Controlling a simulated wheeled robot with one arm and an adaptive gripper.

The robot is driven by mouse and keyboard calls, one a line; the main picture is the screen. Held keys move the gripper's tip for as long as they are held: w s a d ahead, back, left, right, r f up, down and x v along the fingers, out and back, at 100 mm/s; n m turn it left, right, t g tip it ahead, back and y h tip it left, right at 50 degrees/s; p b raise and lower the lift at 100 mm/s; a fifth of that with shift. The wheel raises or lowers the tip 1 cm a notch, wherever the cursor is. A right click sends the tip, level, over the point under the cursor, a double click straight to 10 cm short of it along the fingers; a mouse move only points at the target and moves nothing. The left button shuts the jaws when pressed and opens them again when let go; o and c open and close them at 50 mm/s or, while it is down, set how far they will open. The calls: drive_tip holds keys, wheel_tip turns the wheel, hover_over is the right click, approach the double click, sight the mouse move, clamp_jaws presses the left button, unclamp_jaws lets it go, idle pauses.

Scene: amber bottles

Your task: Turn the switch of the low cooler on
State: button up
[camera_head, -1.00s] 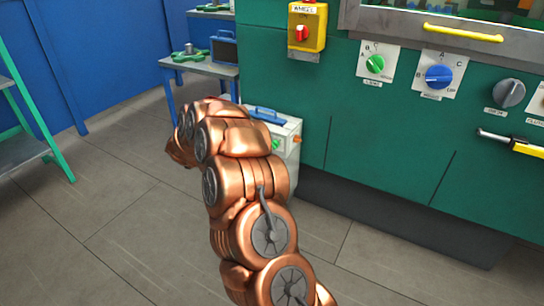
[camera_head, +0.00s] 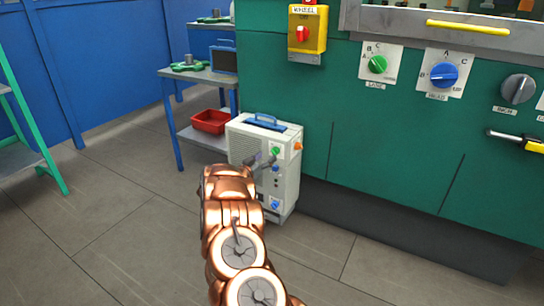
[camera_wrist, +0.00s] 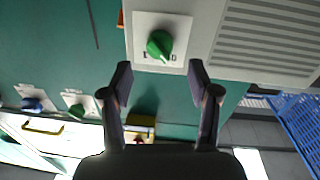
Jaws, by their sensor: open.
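The low cooler (camera_head: 262,190) is a white box with a blue top handle, standing on the floor against the green cabinet. Its front has a green switch (camera_head: 275,151) at the upper part and blue knobs lower down. In the wrist view the green switch (camera_wrist: 160,45) sits on a white plate with small marks, its grip slanted; the marks are too small to read surely. My gripper (camera_head: 262,162) is open and empty in front of the cooler. In the wrist view the fingertips (camera_wrist: 160,82) are apart, on either side below the switch, not touching it.
The green cabinet (camera_head: 390,150) carries a yellow box with a red knob (camera_head: 306,30), a green knob (camera_head: 377,64), a blue knob (camera_head: 444,74) and a grey knob (camera_head: 518,88). A side table (camera_head: 205,75) with a red bin (camera_head: 210,121) stands left of the cooler. The floor in front is clear.

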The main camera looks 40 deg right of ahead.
sight(274, 152)
drive_tip(key=shift+b+x, duration=0.55)
drive_tip(key=shift+x, duration=1.95)
drive_tip(key=c, duration=1.2)
